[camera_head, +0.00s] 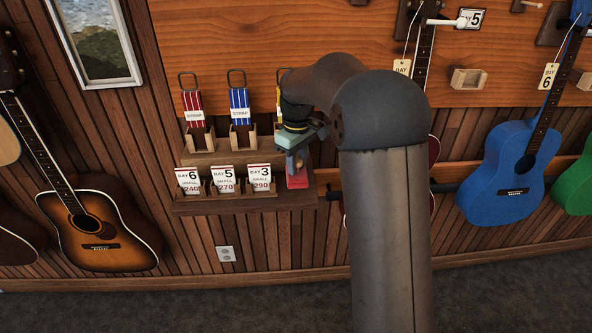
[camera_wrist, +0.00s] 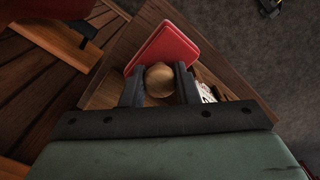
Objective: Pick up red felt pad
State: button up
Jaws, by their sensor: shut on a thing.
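The red felt pad (camera_head: 298,181) is at the right end of the lower shelf tier. In the wrist view the pad (camera_wrist: 166,46) is a flat red block with rounded corners, just beyond the fingertips. A round wooden knob (camera_wrist: 160,79) overlaps the pad's near edge and appears to belong to it. My gripper (camera_wrist: 159,76) has one finger on each side of the knob and is shut on it. In the head view my gripper (camera_head: 295,163) is right above the pad. Whether the pad touches the shelf cannot be told.
The wooden shelf (camera_head: 235,204) also holds bay price cards (camera_head: 225,179) left of the pad. Red and blue straps (camera_head: 239,104) stand on the upper tier.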

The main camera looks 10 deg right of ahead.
aim_at(301, 180)
jog(key=s+r, duration=0.4)
jog(key=shift+r+b, duration=0.25)
jog(key=shift+b, duration=0.1)
jog(key=s+r+b, duration=0.1)
jog(key=s+r, duration=0.3)
jog(key=s, duration=0.5)
jog(key=shift+b, duration=0.3)
jog(key=shift+d, duration=0.1)
